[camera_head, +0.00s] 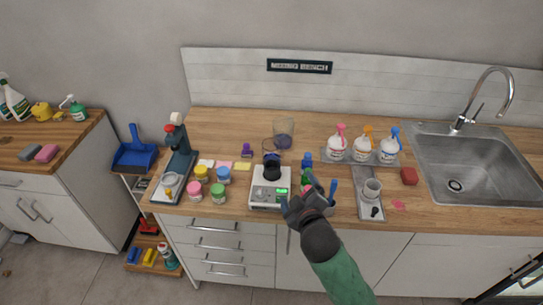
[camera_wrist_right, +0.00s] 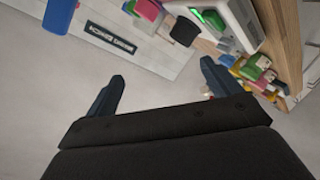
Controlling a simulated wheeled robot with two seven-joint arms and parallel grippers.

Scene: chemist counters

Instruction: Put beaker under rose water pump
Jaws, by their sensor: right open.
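A clear glass beaker (camera_head: 284,129) stands at the back of the wooden counter, left of the pump bottles. Its lower part looks dark or purplish. Three white pump bottles stand in a row to its right: a pink-topped one (camera_head: 337,147), an orange-topped one (camera_head: 363,148) and a blue-topped one (camera_head: 389,151). Their labels are too small to read, so I cannot tell which is rose water. My right gripper (camera_head: 309,190) is over the counter's front part, beside the scale, and hides what is behind it. Its fingers are apart and empty in the right wrist view (camera_wrist_right: 160,90).
A white scale (camera_head: 267,196) carries a dark object. A grey tray (camera_head: 370,209) holds a mortar-like cup (camera_head: 372,188). Small coloured jars (camera_head: 218,193) and a microscope-like device (camera_head: 180,155) are left; a steel sink (camera_head: 465,165) is right.

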